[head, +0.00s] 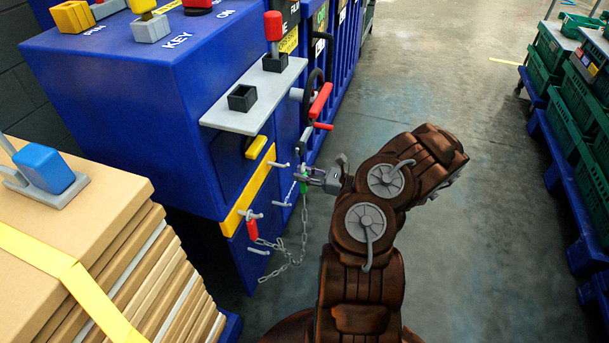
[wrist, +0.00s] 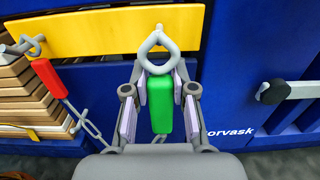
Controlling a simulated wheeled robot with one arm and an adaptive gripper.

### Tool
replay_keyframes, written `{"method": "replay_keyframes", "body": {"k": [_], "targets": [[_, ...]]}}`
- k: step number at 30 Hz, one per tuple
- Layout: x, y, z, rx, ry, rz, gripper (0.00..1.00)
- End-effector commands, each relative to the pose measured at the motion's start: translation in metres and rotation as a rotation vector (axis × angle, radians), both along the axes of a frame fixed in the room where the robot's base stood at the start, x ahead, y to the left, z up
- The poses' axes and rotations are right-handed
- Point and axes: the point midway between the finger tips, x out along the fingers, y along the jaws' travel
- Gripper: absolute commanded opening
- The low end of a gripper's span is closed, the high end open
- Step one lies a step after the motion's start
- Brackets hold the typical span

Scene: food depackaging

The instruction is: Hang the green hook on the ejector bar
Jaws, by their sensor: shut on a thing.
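The green hook (wrist: 160,103) has a green grip and a grey loop (wrist: 158,45) at its upper end. My gripper (wrist: 160,100) is shut on the green grip, with a finger on each side. The loop lies in front of the yellow bar (wrist: 105,30), near its lower edge; I cannot tell whether it is around a peg. In the head view, my gripper (head: 312,180) is beside the blue machine's front, with the green hook (head: 303,187) small at its tip. The yellow bar (head: 249,190) runs along that front with grey pegs.
A red hook (head: 252,229) hangs at the near end of the bar, also in the wrist view (wrist: 48,78). A grey chain (head: 291,256) hangs below. Stacked cardboard (head: 110,240) stands at the near left. Green crates (head: 562,110) stand at the right. The floor between is clear.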

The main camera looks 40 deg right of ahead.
Motion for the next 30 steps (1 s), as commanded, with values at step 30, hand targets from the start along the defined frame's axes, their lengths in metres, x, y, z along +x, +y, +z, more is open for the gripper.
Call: {"method": "replay_keyframes", "body": {"k": [30], "targets": [[0.029,0.017,-0.001,0.000,0.000,0.001,0.00]]}}
